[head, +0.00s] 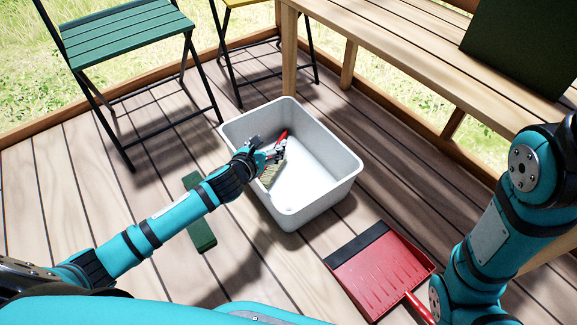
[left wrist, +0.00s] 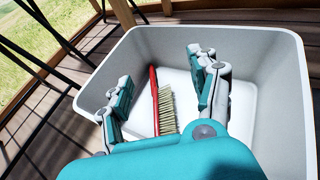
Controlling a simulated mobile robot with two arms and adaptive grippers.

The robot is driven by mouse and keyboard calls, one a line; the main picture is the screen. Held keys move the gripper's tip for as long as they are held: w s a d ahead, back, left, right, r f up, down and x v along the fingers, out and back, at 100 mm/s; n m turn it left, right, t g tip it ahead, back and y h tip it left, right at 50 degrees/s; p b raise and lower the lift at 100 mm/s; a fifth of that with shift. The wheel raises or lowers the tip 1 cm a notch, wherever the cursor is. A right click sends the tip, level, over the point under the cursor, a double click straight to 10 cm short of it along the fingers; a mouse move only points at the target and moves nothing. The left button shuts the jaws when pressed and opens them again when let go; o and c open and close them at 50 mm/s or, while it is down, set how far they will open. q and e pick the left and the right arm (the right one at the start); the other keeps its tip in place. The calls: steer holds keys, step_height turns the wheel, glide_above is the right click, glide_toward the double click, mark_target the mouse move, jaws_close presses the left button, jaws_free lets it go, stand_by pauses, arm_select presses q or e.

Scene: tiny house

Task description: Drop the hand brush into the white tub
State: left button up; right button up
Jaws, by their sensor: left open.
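The white tub (head: 325,200) stands upright on the deck in the middle of the head view; it fills much of the left wrist view (left wrist: 262,70). The hand brush has a red handle and pale bristles. In the head view the brush (head: 273,170) shows inside the tub's outline, beside my left gripper (head: 267,150). In the left wrist view the brush (left wrist: 165,108) appears between and beyond the spread fingers, against the tub's floor. My left gripper is open over the tub and does not hold the brush. My right gripper is out of view.
A red dustpan (head: 375,275) lies right of the tub. A dark green piece (head: 200,232) lies on the deck under my left arm. A green folding chair (head: 130,35) stands at back left. A wooden bench (head: 400,50) runs along the back right.

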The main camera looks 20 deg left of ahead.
arm_select(q)
steer(key=v, duration=0.5)
stand_by(0.3)
